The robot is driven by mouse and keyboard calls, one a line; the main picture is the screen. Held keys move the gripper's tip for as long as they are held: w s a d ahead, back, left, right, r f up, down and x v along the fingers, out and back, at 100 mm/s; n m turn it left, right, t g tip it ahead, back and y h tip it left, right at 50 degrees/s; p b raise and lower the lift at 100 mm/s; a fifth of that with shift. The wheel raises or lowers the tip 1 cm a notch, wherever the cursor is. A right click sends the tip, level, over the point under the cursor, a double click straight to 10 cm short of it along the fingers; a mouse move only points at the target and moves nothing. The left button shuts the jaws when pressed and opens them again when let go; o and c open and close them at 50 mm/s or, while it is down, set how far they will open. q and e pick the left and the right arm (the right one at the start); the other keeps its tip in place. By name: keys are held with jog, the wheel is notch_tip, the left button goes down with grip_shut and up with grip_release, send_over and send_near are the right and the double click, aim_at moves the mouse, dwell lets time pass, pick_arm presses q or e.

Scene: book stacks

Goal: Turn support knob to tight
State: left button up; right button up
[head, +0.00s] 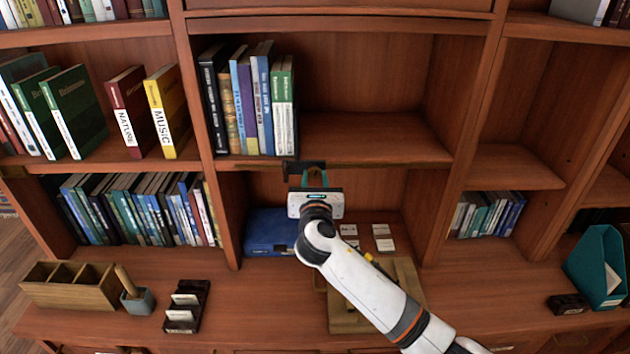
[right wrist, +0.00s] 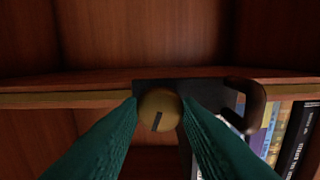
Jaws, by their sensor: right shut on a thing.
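The support knob (right wrist: 161,104) is a round brass knob with a dark slanted mark on its face. It sits on a dark bracket (right wrist: 205,88) with a curved hook-like part, at the front edge of a shelf. In the head view the bracket (head: 291,166) shows under the middle shelf's edge, and the knob is hidden. My right gripper (head: 310,176) reaches up to the bracket. Its teal fingers (right wrist: 160,108) are closed on the knob's two sides in the right wrist view. My left gripper is not in view.
Several books (head: 250,100) stand on the shelf above the bracket. A blue book or box (head: 268,232) lies below it, with small white cards (head: 382,230) to the right. A wooden organizer (head: 70,288) and a teal file holder (head: 597,265) stand on the counter.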

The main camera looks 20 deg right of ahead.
jog(key=m, duration=0.4)
jog(key=shift+f+b, duration=0.1)
jog(key=shift+b, duration=0.3)
jog(key=m+b, duration=0.1)
jog(key=m, duration=0.5)
jog(key=shift+b, duration=0.35)
jog(key=m+b, duration=0.2)
jog(key=m, duration=0.3)
jog(key=shift+m+b, duration=0.85)
jog(key=shift+m, duration=1.65)
jog(key=o, duration=1)
